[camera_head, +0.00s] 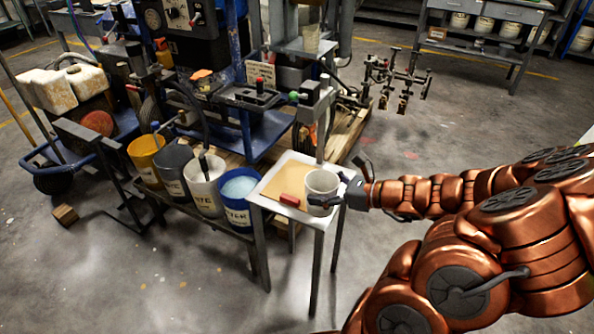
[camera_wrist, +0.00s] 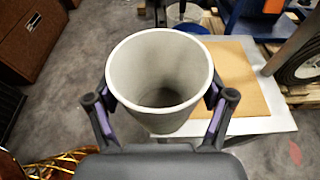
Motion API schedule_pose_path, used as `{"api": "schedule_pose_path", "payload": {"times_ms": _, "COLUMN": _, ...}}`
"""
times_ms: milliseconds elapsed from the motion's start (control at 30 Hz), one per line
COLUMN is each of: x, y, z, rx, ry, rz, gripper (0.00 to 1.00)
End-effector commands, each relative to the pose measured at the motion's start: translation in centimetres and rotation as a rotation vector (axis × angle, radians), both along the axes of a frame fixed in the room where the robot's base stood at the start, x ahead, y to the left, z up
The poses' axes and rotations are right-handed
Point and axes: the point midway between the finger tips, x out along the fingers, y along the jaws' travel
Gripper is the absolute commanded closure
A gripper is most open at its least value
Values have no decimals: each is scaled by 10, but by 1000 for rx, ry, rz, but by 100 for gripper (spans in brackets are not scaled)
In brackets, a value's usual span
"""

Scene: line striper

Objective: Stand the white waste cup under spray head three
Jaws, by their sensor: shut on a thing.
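The white cup (camera_head: 321,190) is at the front right corner of the small side table (camera_head: 270,206), upright. My gripper (camera_head: 334,192) is shut around it from the right. In the wrist view the cup (camera_wrist: 160,75) is open at the top and looks empty, and the fingers of my gripper (camera_wrist: 160,115) press on both its sides. I cannot tell whether its base touches the table. A bar with several spray heads (camera_head: 402,82) hangs behind and to the right, away from the cup. No number on the heads is readable.
A red item (camera_head: 290,200) and a tan sheet (camera_head: 288,182) lie on the table beside the cup. Yellow, grey, white and blue buckets (camera_head: 205,184) stand to the left. A pallet (camera_head: 345,135) lies behind the table. Open floor (camera_head: 440,140) is below the spray heads.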

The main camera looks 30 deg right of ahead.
Motion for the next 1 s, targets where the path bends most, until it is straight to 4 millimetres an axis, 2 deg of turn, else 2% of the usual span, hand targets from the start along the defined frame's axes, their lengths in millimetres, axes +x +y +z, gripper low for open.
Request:
{"api": "schedule_pose_path", "payload": {"times_ms": 133, "x": 4, "y": -3, "z": -1, "rx": -2, "ry": 0, "rz": -1, "gripper": 53}}
{"api": "schedule_pose_path", "payload": {"times_ms": 267, "x": 17, "y": -10, "z": -3, "rx": -3, "ry": 0, "rz": -2, "gripper": 53}}
{"api": "schedule_pose_path", "payload": {"times_ms": 667, "x": 73, "y": -30, "z": -9, "rx": -4, "ry": 1, "rz": -1, "gripper": 53}}
{"api": "schedule_pose_path", "payload": {"times_ms": 1000, "x": 128, "y": -50, "z": -14, "rx": -5, "ry": 2, "rz": 2, "gripper": 53}}
